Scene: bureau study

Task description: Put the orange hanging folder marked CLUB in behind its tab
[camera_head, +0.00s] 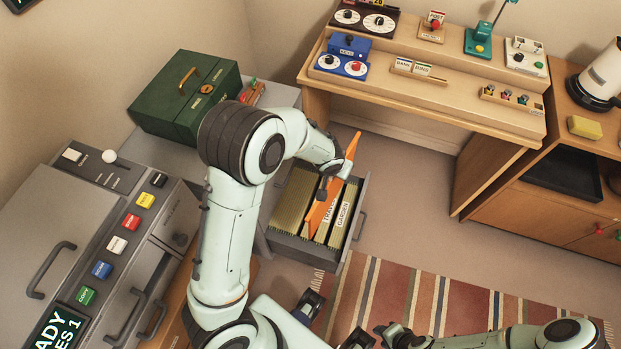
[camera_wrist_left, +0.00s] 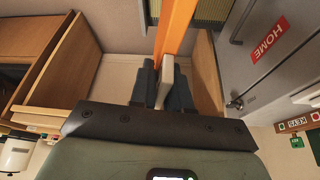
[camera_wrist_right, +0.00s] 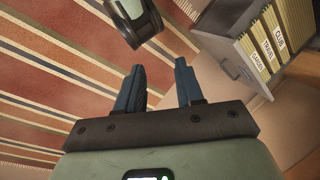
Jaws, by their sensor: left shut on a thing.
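The orange hanging folder (camera_head: 319,216) is upright in my left gripper (camera_head: 333,180), which is shut on it. It also shows between the fingers in the left wrist view (camera_wrist_left: 176,32). The folder overlaps the open file drawer (camera_head: 297,245); its lower edge is hidden, so I cannot tell how deep it sits. In the drawer, the TRAVEL tab (camera_head: 328,208) and GARDEN tab (camera_head: 343,214) show right of the folder. The CLUB tab (camera_wrist_right: 280,36) shows in the right wrist view, beyond TRAVEL. My right gripper (camera_wrist_right: 158,85) is open and empty over the rug, left of the drawer in its own view.
A striped rug (camera_head: 405,290) lies on the floor before the drawer. A green box (camera_head: 185,95) stands on the cabinet behind it. The wooden desk (camera_head: 430,95) is at the back right. A grey console with coloured buttons (camera_head: 102,270) is at the left.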

